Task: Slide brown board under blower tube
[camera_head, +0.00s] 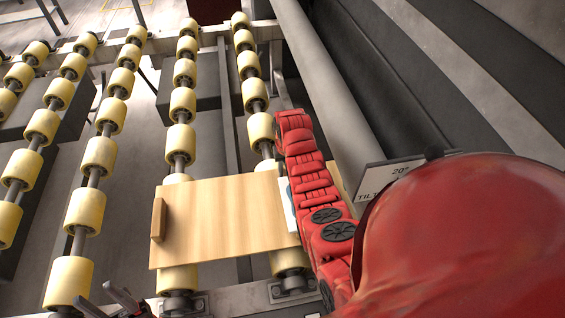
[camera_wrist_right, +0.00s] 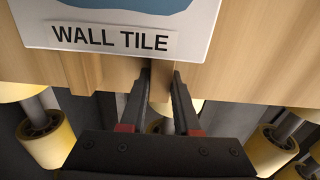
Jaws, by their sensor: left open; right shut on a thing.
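The brown board (camera_head: 225,225) is a light wooden panel lying across the yellow rollers, with a small wooden block (camera_head: 158,220) at its left edge. Its right part is covered by my red right arm. In the right wrist view the board (camera_wrist_right: 260,60) carries a white WALL TILE label (camera_wrist_right: 115,38). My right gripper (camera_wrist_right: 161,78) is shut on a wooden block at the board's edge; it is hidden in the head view. The grey blower tube (camera_head: 325,95) runs diagonally beyond my right arm. My left gripper (camera_head: 120,298) is open and empty at the bottom, below the board's left corner.
Rows of yellow rollers (camera_head: 99,157) fill the left and middle, with gaps between them. A small sign (camera_head: 378,182) stands beside the tube, partly hidden by my arm. Dark machine panels (camera_head: 410,90) lie at the right. The rollers left of the board are clear.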

